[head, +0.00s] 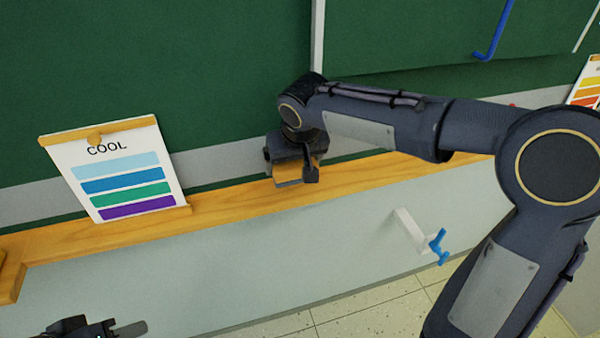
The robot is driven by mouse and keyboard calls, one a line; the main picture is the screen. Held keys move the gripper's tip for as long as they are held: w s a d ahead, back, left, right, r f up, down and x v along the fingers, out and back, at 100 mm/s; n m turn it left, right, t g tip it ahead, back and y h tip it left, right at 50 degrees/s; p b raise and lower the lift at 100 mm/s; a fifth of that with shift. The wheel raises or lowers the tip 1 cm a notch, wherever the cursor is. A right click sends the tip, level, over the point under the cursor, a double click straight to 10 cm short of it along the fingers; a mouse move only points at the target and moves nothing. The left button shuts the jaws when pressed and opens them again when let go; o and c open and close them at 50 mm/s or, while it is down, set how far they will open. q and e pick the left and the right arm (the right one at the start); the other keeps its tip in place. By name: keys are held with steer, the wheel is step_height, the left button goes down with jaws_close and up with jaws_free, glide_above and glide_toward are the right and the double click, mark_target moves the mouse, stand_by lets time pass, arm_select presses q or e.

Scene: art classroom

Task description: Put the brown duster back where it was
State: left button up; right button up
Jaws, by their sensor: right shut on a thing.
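The brown duster (287,174) is a small tan-brown block at the wooden ledge under the green chalkboard. My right gripper (293,176) is shut on it, and the jaws hide part of it. The duster is at the ledge's level; I cannot tell whether it touches the ledge. My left gripper (97,329) shows only partly at the bottom left edge, away from the ledge; its jaw opening is not clear.
The wooden ledge (235,202) runs along the chalkboard (220,80). A "COOL" colour chart (120,175) stands on it at left. A blue-ended hook (438,246) juts from the wall below. Another chart (586,88) is at far right. The ledge between the COOL chart and gripper is clear.

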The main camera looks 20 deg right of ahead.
mark_target(303, 162)
steer(key=shift+w+d+f, duration=0.3)
steer(key=shift+d+f, duration=0.05)
steer(key=shift+f, duration=0.2)
steer(key=shift+w+d+f, duration=0.25)
steer(key=shift+d+f, duration=0.1)
steer(key=shift+f, duration=0.2)
steer(key=f, duration=0.3)
steer(key=shift+w+d+f, duration=0.15)
steer(key=shift+d+f, duration=0.05)
steer(key=shift+f, duration=0.1)
steer(key=o, duration=0.7)
steer(key=v, duration=1.2)
steer(key=s+d+f+y, duration=0.1)
steer(key=s+d+f, duration=0.1)
steer(key=s, duration=0.5)
steer(key=s+d+f+m+y, duration=0.1)
steer(key=s+f, duration=0.3)
steer(key=s, duration=0.4)
steer(key=s+d+f+m+t+y, duration=0.1)
steer(key=s+d+f, duration=0.1)
steer(key=s, duration=0.6)
steer(key=shift+s+d+f+y, duration=0.15)
steer(key=shift+d+f+y, duration=0.15)
steer(key=shift+f, duration=0.15)
